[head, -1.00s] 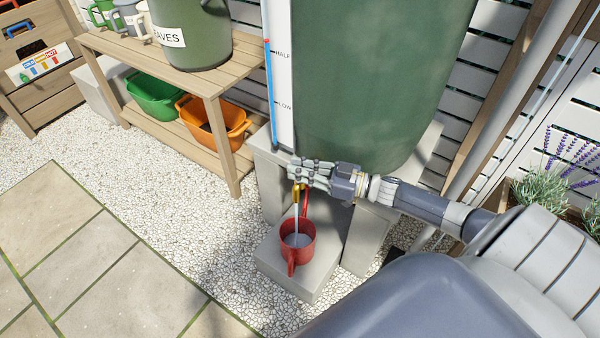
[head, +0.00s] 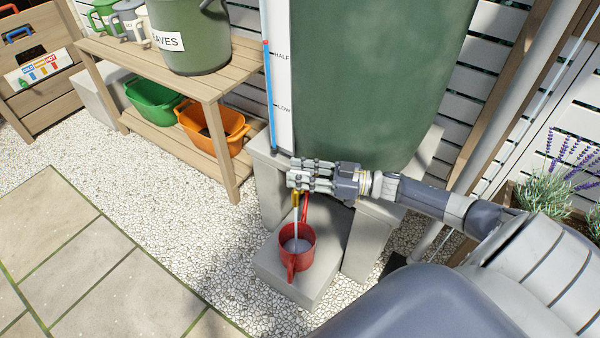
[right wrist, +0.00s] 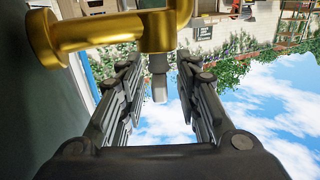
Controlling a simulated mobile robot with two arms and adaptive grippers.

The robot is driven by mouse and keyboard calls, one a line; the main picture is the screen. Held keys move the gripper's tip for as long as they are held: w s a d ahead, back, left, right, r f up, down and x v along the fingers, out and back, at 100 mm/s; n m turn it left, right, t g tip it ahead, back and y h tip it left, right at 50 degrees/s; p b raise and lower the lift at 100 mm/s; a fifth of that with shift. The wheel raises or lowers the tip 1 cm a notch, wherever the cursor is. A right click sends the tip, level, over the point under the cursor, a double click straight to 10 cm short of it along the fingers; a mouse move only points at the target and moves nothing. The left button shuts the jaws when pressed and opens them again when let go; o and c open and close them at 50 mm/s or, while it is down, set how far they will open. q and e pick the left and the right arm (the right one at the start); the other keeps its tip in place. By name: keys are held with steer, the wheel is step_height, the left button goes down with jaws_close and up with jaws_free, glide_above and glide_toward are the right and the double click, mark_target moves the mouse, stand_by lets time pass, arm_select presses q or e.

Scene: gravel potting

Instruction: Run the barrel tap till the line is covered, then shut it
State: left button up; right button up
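The green barrel (head: 375,85) stands on grey blocks, with a brass tap (head: 296,199) low on its front. A stream of water runs from the tap into a red can (head: 291,263) on a low block. Greyish water shows inside the can; I cannot make out a line there. My right gripper (head: 297,174) is at the tap. In the right wrist view the brass tap (right wrist: 98,30) is close, and its grey lever (right wrist: 159,80) hangs between my spread fingers, with gaps on both sides. My left gripper is out of view.
A level gauge (head: 268,95) marked HALF and LOW runs up the barrel. A wooden shelf (head: 215,85) with a LEAVES bin (head: 200,50), a green tub (head: 153,103) and an orange tub (head: 235,125) stands to the left. Gravel and paving in front are clear.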

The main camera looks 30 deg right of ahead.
steer(key=v, duration=1.2)
